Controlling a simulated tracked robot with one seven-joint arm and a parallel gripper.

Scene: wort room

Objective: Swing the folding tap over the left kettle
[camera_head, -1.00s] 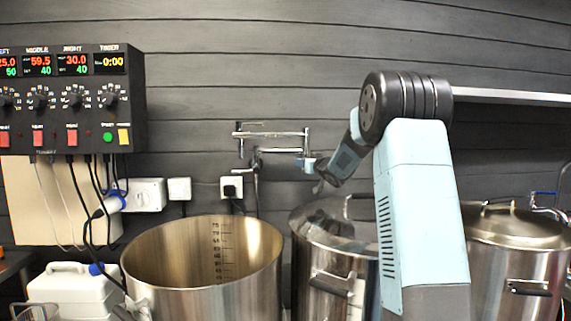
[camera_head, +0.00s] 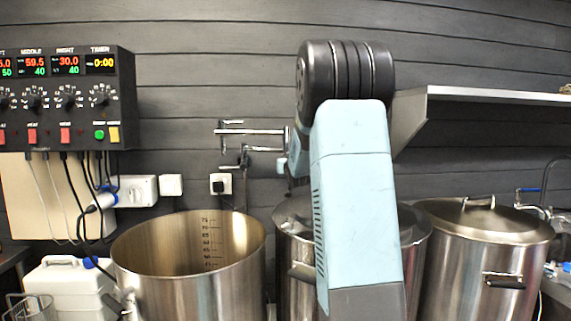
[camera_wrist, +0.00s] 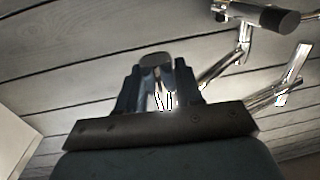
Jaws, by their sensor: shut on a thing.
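The folding tap (camera_head: 250,132) is a jointed chrome pipe on the dark plank wall, above and behind the gap between the left and middle kettles. The left kettle (camera_head: 150,285) is an open steel pot with volume marks inside. In the wrist view my gripper (camera_wrist: 156,85) is shut on a shiny chrome piece of the tap (camera_wrist: 158,75); other chrome pipes (camera_wrist: 240,50) run up to the right. In the head view my arm hides most of the gripper at the tap's right end.
The middle kettle (camera_head: 290,225), lidded, stands behind my arm. The right kettle (camera_head: 485,222) also has its lid on. A control box (camera_head: 65,100) with hanging cables is at left, above a white canister (camera_head: 65,285). A shelf (camera_head: 490,97) juts out at right.

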